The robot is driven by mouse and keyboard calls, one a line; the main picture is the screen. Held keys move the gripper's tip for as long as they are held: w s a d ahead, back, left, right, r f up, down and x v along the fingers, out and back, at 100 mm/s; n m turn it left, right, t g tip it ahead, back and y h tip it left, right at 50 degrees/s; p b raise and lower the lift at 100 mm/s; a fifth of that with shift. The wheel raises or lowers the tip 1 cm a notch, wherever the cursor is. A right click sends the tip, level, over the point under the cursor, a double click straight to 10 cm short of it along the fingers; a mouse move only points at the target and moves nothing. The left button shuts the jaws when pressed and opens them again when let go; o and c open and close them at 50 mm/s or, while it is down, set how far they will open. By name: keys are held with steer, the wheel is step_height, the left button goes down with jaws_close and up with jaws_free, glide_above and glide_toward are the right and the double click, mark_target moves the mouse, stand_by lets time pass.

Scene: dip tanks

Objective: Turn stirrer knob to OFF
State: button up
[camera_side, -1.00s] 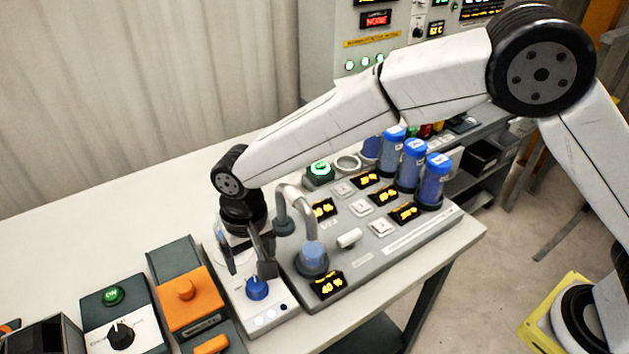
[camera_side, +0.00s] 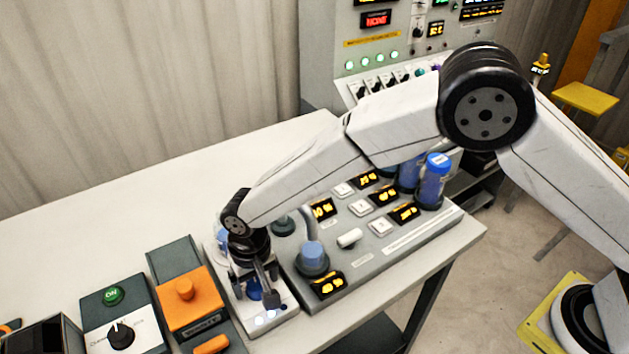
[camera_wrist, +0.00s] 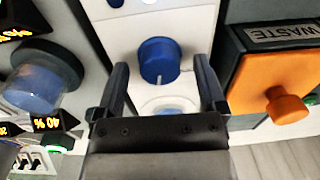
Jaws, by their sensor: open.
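The blue stirrer knob (camera_wrist: 158,61) sits on a white stirrer unit (camera_wrist: 190,28) and bears a pale pointer line. In the wrist view the line points down toward my gripper. My gripper (camera_wrist: 160,75) is open, with one dark finger on each side of the knob and a visible gap to both. In the side view my gripper (camera_side: 262,293) is low over the unit, and its fingers partly hide the blue knob (camera_side: 254,288). Any OFF lettering by the knob cannot be read.
An orange box with an orange knob (camera_wrist: 285,105), labelled WASTE, stands close beside the unit. A black knob (camera_side: 120,335) is farther left. The back of the table is clear.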

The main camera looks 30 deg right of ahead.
jaws_close()
stand_by(0.3)
steer(key=shift+n, duration=0.3)
steer(key=n, duration=1.1)
stand_by(0.3)
steer(key=shift+n, duration=0.3)
jaws_free()
